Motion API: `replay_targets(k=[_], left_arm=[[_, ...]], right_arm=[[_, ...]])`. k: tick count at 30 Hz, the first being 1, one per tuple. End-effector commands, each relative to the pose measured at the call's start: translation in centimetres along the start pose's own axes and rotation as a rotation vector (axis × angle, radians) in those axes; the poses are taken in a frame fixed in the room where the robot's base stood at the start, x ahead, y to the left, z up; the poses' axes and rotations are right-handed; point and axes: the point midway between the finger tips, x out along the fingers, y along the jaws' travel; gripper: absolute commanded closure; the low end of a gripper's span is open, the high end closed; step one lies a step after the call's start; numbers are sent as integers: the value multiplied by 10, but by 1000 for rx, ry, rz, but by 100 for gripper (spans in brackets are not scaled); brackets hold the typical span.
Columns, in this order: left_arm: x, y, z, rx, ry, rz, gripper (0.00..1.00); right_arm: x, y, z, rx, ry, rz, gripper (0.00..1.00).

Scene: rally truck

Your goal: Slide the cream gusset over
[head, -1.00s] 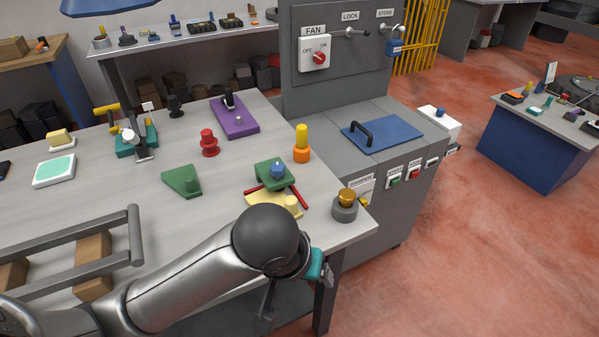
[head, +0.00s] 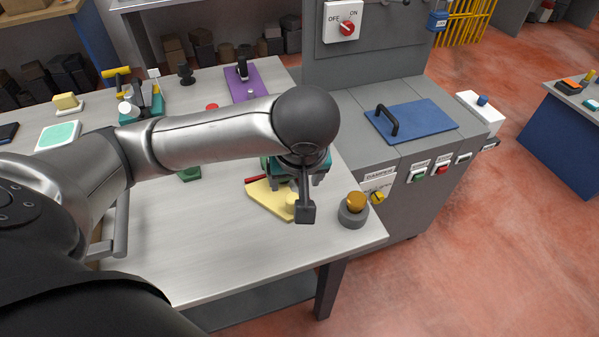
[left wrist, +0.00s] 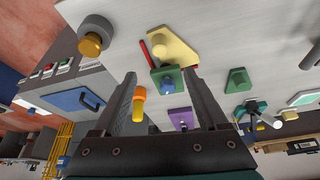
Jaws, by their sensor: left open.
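My left gripper (head: 305,207) hangs over the knob's right side in the head view, open, and hides part of the gusset. My right gripper is not in view.
A grey puck with a brass knob (head: 353,211) stands right of the gusset, by the bench corner. A green plate with a knob (left wrist: 238,81) and an orange-yellow peg (left wrist: 139,105) stand nearby. The bench in front of the gusset is clear.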

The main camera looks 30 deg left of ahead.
Motion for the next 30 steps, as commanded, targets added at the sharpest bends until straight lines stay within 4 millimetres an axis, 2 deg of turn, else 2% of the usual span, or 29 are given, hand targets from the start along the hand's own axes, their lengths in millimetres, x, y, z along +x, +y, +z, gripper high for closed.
replay_targets(k=[4, 8, 14, 19, 30], left_arm=[[1, 0, 0, 0, 0, 1, 25], [8, 0, 1, 0, -1, 2, 25], [30, 0, 3, 0, -2, 1, 25], [60, 0, 2, 0, -1, -1, 25], [128, 0, 1, 2, 0, -1, 25]], right_arm=[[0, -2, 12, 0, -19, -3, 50], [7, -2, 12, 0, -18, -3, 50], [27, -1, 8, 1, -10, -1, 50], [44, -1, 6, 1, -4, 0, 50], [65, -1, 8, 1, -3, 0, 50]])
